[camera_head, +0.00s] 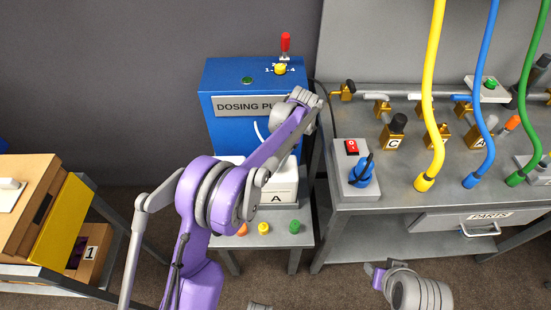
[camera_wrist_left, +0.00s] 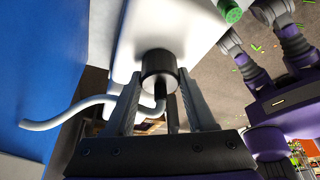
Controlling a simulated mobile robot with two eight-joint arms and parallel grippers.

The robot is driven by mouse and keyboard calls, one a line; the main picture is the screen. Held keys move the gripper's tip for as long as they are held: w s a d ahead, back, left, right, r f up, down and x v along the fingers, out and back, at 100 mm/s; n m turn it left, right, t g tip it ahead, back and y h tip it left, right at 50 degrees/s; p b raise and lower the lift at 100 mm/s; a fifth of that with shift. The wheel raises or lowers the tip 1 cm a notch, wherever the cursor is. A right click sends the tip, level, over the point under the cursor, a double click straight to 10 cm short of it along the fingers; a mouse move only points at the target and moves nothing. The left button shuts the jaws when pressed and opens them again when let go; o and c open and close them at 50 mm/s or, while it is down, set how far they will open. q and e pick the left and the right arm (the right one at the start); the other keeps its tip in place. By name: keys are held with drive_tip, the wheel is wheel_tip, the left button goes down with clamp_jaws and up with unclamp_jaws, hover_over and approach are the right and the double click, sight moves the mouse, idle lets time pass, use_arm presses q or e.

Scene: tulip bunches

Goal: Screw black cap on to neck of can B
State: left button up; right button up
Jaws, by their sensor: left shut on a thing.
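In the left wrist view, my left gripper (camera_wrist_left: 160,85) is shut on a black cap (camera_wrist_left: 158,64), with one finger on each side. The cap is at the top of a white can (camera_wrist_left: 195,28); I cannot tell if its thread is engaged. A white tube (camera_wrist_left: 75,112) runs by the cap and fingers. In the head view, a white can marked A (camera_head: 283,192) stands on a small grey stand, partly behind my left arm. No label B is visible. My left fingers are hidden there. Part of my right arm shows at the bottom right, without fingers.
The blue dosing pump (camera_head: 222,75) stands behind the can. Orange, yellow and green caps (camera_head: 294,227) sit on the stand's front. A grey bench (camera_head: 400,185) with valves and hoses is at the right.

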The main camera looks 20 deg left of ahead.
use_arm(q)
drive_tip(key=n+h, duration=0.1)
drive_tip(key=n, duration=0.2)
drive_tip(key=shift+a+r+g, duration=0.1)
drive_tip(key=shift+g, duration=0.2)
drive_tip(key=shift+n, duration=0.5)
drive_tip(key=shift+n+h, duration=0.6)
drive_tip(key=shift+n, duration=0.5)
drive_tip(key=o, duration=1.4)
drive_tip(key=m+y, duration=0.1)
drive_tip(key=m, duration=0.3)
drive_tip(key=shift+y, duration=0.3)
drive_tip(key=m, duration=0.2)
drive_tip(key=m+t+y+b, duration=0.1)
drive_tip(key=m, duration=0.2)
drive_tip(key=shift+t, duration=0.3)
